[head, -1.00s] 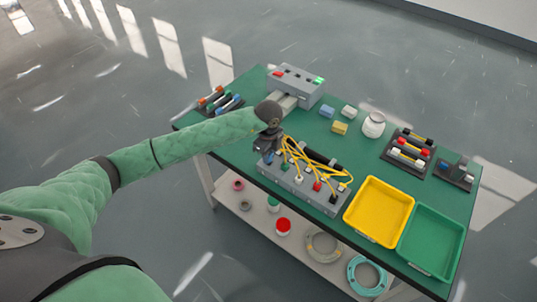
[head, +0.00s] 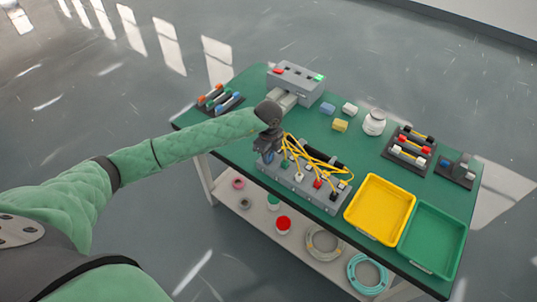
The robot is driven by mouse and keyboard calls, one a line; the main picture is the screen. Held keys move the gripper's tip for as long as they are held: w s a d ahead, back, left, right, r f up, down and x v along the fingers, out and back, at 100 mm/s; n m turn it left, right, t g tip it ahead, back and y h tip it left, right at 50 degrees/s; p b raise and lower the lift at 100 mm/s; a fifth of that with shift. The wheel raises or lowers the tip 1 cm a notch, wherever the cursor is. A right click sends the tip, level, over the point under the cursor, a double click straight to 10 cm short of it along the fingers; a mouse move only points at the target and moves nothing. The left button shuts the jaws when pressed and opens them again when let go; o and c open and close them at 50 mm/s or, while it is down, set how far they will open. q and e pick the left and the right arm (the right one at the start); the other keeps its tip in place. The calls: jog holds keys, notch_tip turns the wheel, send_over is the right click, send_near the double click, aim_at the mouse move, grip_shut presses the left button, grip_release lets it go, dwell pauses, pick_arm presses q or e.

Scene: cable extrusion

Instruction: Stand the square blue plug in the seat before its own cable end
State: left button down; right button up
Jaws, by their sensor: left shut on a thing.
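A grey seat block (head: 308,194) lies along the front edge of the green table, with yellow cables (head: 310,155) running over and behind it. My left gripper (head: 267,157) is over the block's left end, pointing down, shut on a small blue plug (head: 268,159). The plug is mostly hidden by the fingers; I cannot tell whether it touches its seat. Along the block stand a green plug (head: 284,164), a white plug (head: 298,177), a red plug (head: 317,184) and a black plug (head: 333,196). My right gripper is not in view.
A yellow tray (head: 357,222) and a green tray (head: 458,249) sit at the right. A grey machine (head: 298,80) stands at the back left. Small blocks (head: 340,125), a white jar (head: 374,122) and dark racks (head: 386,154) are behind. Cable coils lie on the lower shelf.

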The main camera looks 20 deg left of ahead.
pick_arm(q)
jog(key=shift+s+f+b, duration=0.35)
jog(key=shift+s+f, duration=0.05)
jog(key=shift+f, duration=0.4)
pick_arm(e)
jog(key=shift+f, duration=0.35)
pick_arm(q)
jog(key=c, duration=1.3)
grip_release()
jog(key=shift+o, duration=0.6)
jog(key=shift+f, duration=0.1)
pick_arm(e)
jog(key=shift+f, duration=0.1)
pick_arm(q)
jog(key=r+b, duration=0.1)
jog(key=r, duration=0.5)
jog(key=w+r+b, duration=0.1)
jog(key=r, duration=0.2)
jog(key=shift+d+r+b, duration=0.1)
jog(key=shift+r+b, duration=0.15)
jog(key=shift+b, duration=0.05)
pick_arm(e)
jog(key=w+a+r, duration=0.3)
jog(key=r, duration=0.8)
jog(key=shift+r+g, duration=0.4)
